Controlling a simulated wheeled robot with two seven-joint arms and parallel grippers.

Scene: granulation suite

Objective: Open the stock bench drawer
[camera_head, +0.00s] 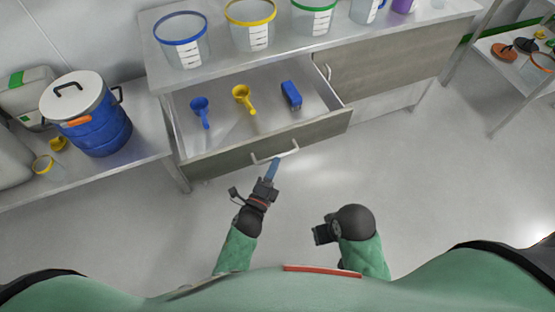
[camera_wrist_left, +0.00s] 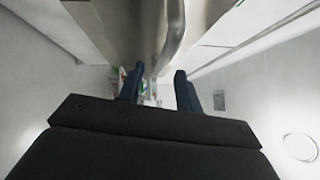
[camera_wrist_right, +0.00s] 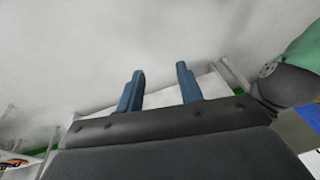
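The stock bench drawer (camera_head: 200,168) is pulled out, and its inside is in plain view in the head view. A pale bar handle (camera_head: 276,154) is on its front, and the handle also shows in the left wrist view (camera_wrist_left: 172,35). My left gripper (camera_head: 273,168) is at the handle, just below it in the head view. In the left wrist view its fingers stand apart, with the bar seen in line with the gap; contact cannot be told. My right gripper (camera_head: 322,234) is away from the drawer, to the right. Its fingers (camera_wrist_right: 160,88) are apart with nothing between them.
In the drawer lie a blue scoop (camera_head: 200,110), a yellow scoop (camera_head: 243,97) and a blue block-shaped item (camera_head: 291,95). Banded clear buckets (camera_head: 183,46) stand on the bench top. A blue drum (camera_head: 92,128) stands on the left table. The floor before the drawer is clear.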

